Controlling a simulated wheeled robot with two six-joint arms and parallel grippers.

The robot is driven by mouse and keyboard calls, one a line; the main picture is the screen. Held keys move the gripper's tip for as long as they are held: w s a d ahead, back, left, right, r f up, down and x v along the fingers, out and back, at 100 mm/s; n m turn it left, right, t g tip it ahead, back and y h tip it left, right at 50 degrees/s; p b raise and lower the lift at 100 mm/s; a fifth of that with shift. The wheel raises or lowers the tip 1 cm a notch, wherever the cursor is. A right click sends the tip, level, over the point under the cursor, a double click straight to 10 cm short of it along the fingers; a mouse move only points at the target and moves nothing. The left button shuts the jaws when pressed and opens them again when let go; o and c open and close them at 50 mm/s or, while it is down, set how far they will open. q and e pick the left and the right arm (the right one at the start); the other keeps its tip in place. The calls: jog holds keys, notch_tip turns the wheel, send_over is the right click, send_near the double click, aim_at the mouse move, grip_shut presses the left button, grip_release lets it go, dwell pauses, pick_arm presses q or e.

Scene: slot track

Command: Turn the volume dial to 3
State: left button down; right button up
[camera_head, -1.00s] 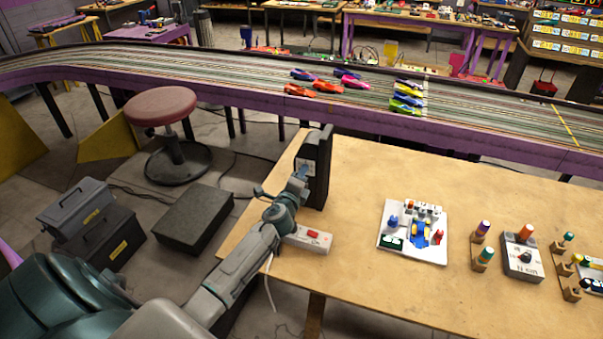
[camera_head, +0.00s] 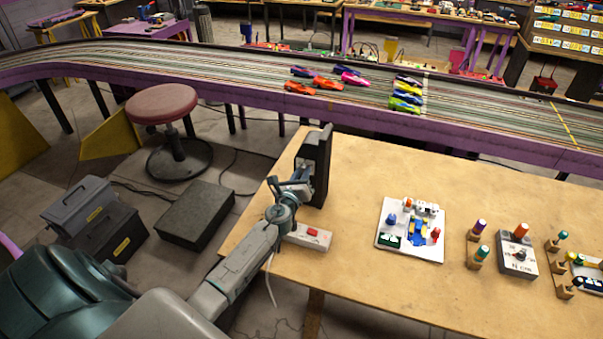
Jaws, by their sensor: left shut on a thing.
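A black upright box (camera_head: 321,160) stands at the left end of the wooden table, with a paler panel (camera_head: 306,163) on its left-facing side. My left gripper (camera_head: 299,183) is up against that side, shut on the volume dial. The dial is hidden by the fingers, and its marks and setting are too small to read. My right gripper is not in view.
A power strip with a red switch (camera_head: 312,236) lies just below the box, near my left wrist. A white board with small parts (camera_head: 402,250) and a grey switch box (camera_head: 520,262) are farther right. The purple-sided slot track (camera_head: 470,140) runs behind the table.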

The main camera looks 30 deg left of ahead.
pick_arm(q)
jog(key=shift+m, duration=0.6)
jog(key=c, duration=1.3)
grip_release()
jog(key=shift+o, duration=0.2)
jog(key=v, duration=1)
jog(key=shift+s, duration=0.35)
jog(key=shift+d, duration=0.1)
